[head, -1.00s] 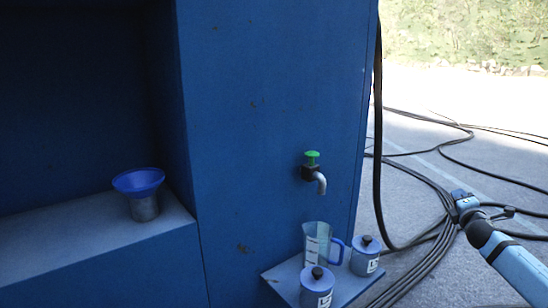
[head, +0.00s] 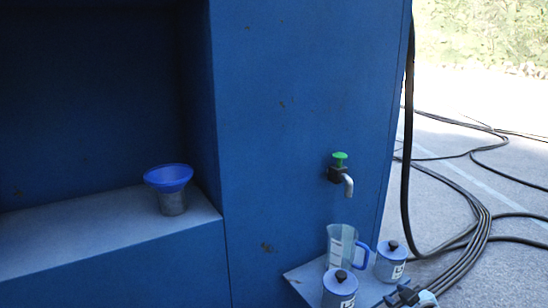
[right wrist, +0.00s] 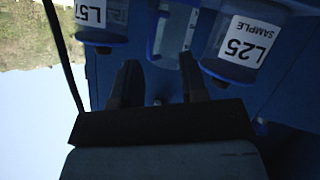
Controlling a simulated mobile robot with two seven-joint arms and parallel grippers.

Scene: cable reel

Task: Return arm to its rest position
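My right gripper (head: 400,294) shows at the bottom edge of the head view, just in front of the small shelf with the jars. In the right wrist view its two dark fingers (right wrist: 158,64) stand apart with nothing held between them. Most of the right arm is out of the head view. My left gripper is not in view.
A shelf (head: 302,276) holds a clear jug (head: 341,246) with a blue handle and two lidded jars (head: 391,265) (head: 340,290). A green-topped tap (head: 340,170) is above. A blue funnel (head: 168,178) stands on the left ledge. Black cables (head: 470,222) lie right.

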